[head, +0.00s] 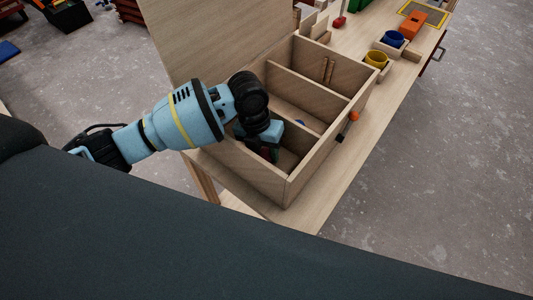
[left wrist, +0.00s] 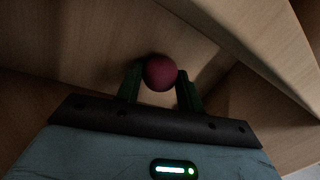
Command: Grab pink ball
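The pink ball (left wrist: 160,73) shows in the left wrist view, dark pink in the shade, on the wooden floor of a box compartment. My left gripper (left wrist: 160,84) is open, with one green finger on each side of the ball and a narrow gap beside it. In the head view my left gripper (head: 268,152) reaches down into the near compartment of the wooden box (head: 252,172). The ball is hidden there. My right gripper is in neither view.
Box walls and a divider (head: 293,100) stand close around the left gripper. A raised lid or panel (head: 210,38) is behind it. An orange knob (head: 354,116) is on the box's right side. Yellow (head: 376,59) and blue (head: 393,39) cups stand farther along the table.

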